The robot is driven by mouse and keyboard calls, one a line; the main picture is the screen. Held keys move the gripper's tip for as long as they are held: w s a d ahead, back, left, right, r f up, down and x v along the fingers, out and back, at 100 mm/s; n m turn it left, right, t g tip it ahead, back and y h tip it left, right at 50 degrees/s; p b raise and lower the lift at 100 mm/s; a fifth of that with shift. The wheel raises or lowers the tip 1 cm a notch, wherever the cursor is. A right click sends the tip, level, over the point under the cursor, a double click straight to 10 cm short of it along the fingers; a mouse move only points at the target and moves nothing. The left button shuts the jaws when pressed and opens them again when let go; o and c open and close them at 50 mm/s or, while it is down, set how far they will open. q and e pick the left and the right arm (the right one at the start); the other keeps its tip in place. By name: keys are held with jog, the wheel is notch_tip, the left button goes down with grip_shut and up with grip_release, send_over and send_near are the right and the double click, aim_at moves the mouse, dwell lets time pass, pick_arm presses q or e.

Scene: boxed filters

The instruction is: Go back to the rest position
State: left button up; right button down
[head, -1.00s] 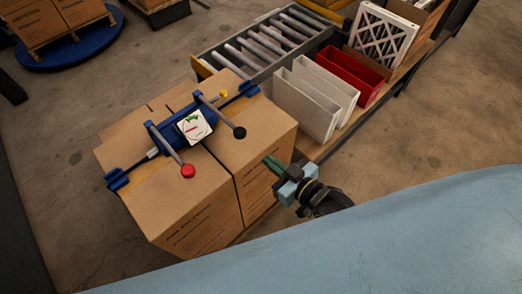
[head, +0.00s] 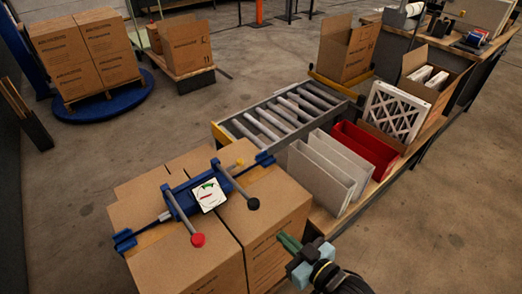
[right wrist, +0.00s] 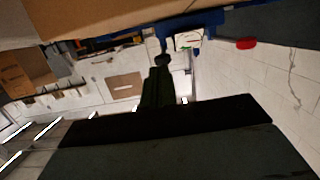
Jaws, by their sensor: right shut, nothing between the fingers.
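My right gripper (head: 289,243) is at the lower right of the head view, with green fingers and a light blue body. It is shut and empty, at the right side of a stack of cardboard boxes (head: 277,222). Its dark green fingers also show in the right wrist view (right wrist: 158,88). A blue strapping tool (head: 183,199) with a dial, a red knob and a black knob lies on top of the boxes, apart from the gripper. My left gripper is not in view.
A roller conveyor (head: 280,117) lies behind the boxes. Boxes on a blue round platform (head: 103,107) are at the back left. Bare floor is at the lower right.

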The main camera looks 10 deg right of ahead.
jog(key=s+d+f+m+g+h, duration=0.1)
jog(key=s+d+f+g+h, duration=0.15)
jog(key=f, duration=0.55)
jog(key=s+d+f+g+h, duration=0.1)
jog(key=s+d+f+g, duration=0.2)
jog(key=f, duration=0.5)
jog(key=s+d+f+m+g+h, duration=0.1)
jog(key=s+d+f, duration=0.1)
jog(key=s+f, duration=0.45)
jog(key=s+d+f+g+h, duration=0.1)
jog(key=s+f+g, duration=0.2)
jog(key=s+f, duration=0.4)
jog(key=s+d+f+g+h, duration=0.1)
jog(key=s+f+g, duration=0.2)
jog(key=s+f, duration=0.4)
jog(key=s, duration=0.6)
jog(key=shift+d+m+g, duration=0.3)
jog(key=shift+d+g, duration=0.05)
jog(key=shift+d, duration=0.05)
jog(key=shift+s, duration=0.1)
